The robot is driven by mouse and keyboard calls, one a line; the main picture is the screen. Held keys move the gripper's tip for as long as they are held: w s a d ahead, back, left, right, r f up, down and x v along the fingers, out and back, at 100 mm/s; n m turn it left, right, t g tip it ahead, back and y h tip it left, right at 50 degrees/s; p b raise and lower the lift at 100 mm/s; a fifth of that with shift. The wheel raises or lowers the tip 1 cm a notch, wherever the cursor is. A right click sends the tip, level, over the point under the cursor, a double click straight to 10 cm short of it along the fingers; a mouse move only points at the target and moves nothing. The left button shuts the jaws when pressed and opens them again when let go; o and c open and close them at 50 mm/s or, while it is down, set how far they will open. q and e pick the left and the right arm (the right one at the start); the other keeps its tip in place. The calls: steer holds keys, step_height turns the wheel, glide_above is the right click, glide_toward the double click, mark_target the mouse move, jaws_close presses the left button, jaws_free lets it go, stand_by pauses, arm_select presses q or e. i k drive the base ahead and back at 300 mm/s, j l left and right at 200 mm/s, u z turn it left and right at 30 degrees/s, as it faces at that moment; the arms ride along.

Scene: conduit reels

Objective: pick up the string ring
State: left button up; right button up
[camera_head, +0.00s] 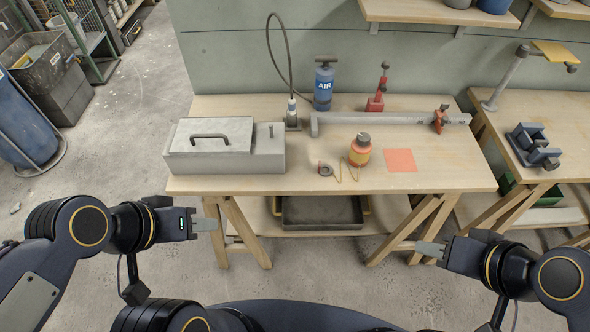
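A small dark ring (326,171) lies on the workbench near its front edge, left of an orange and yellow bottle (360,150) with a grey cap. A thin yellow string (346,172) lies in a zigzag between the ring and the bottle. My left gripper (211,225) is in front of the bench at the lower left, apart from the ring. My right gripper (424,248) is in front of the bench at the lower right, also apart from it. Neither gripper visibly holds anything. The gap between the fingers cannot be made out on either.
The wooden workbench (450,172) holds a grey metal box (215,164), a blue AIR canister (324,85), a long grey bar (385,118), a red tool (376,98) and a flat orange square (400,160). A dark tray (322,211) sits beneath. Another bench stands right.

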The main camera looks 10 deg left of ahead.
mark_target(325, 167)
steer(key=l+u, duration=0.1)
steer(key=u, duration=0.85)
steer(key=l+u, duration=0.2)
steer(key=u, duration=0.25)
steer(key=l+u, duration=0.1)
steer(key=u, duration=0.85)
steer(key=k+l, duration=0.2)
steer(key=l, duration=0.2)
steer(key=k+l+u, duration=0.1)
steer(key=k+l, duration=0.15)
steer(key=l, duration=0.15)
steer(key=k+l, duration=0.2)
steer(key=l, duration=0.2)
steer(key=u, duration=0.05)
